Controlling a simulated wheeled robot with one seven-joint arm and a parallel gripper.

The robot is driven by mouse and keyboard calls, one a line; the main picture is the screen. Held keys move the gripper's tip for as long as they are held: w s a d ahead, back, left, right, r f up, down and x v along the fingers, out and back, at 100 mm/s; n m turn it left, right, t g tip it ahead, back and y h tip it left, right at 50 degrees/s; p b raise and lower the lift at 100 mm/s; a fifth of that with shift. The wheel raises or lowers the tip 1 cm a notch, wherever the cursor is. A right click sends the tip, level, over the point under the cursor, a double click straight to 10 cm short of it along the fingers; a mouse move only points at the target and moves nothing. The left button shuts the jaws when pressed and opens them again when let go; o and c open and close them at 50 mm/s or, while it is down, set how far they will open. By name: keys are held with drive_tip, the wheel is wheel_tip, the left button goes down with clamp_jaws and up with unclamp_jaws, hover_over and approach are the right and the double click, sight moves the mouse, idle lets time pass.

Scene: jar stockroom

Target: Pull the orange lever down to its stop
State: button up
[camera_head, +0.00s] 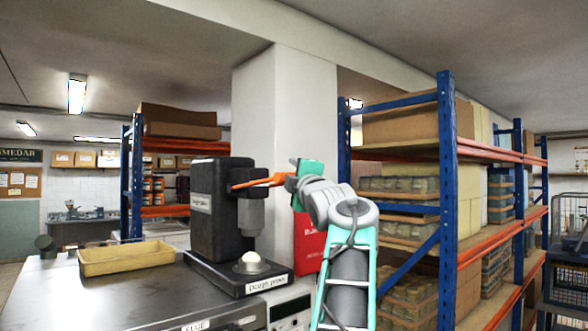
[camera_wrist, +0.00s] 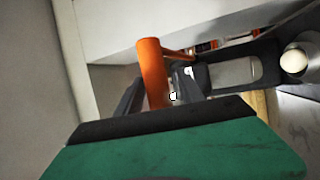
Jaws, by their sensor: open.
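The orange lever (camera_head: 258,182) sticks out to the right from the upper part of the black dough press (camera_head: 212,208), nearly level and tipped slightly up at its outer end. My gripper (camera_head: 287,178) is at the lever's outer end. In the wrist view the orange lever (camera_wrist: 152,72) stands between the two dark fingers of my gripper (camera_wrist: 158,92). The fingers are open, one on each side of it. I cannot tell whether either finger touches it. The lever's outer tip is partly hidden by my gripper in the head view.
The press stands on a dark worktop (camera_head: 110,295), with a pale dough ball (camera_head: 250,261) on its base. A wooden tray (camera_head: 126,257) lies to its left. A red object (camera_head: 308,243) is behind my arm. Blue and orange shelving (camera_head: 447,190) stands at right.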

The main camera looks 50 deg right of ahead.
drive_tip(key=shift+c, duration=0.2)
clamp_jaws()
idle(1.2)
